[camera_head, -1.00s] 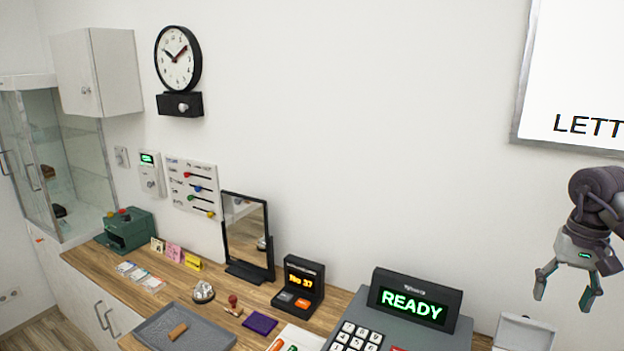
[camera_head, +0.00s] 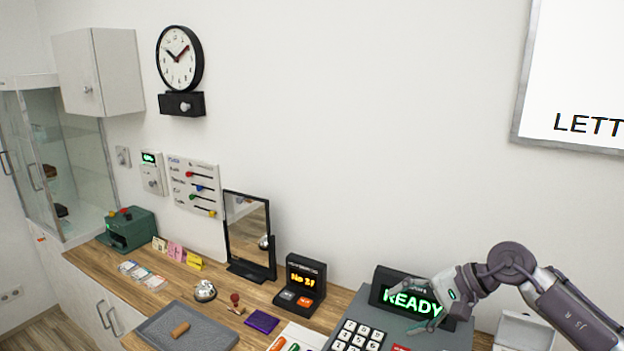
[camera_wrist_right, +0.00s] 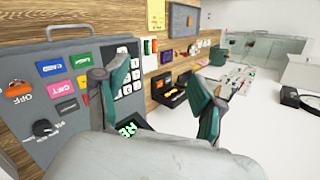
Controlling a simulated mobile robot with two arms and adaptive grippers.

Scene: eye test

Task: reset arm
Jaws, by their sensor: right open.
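My right gripper (camera_head: 416,306) is open and empty, in front of the green READY display (camera_head: 412,301) of the grey keypad console in the head view. Its fingers point left and partly cover the lit word. I cannot tell whether it touches the console. In the right wrist view the two green-grey fingers of my right gripper (camera_wrist_right: 146,80) stand apart with nothing between them. My left gripper is not in view.
The grey console (camera_wrist_right: 62,70) has keys, coloured buttons and a knob. On the wooden counter are a number display (camera_head: 303,283), a mirror (camera_head: 247,232), a bell (camera_head: 205,290) and a grey tray (camera_head: 212,333). A white box (camera_head: 524,330) stands right of the console.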

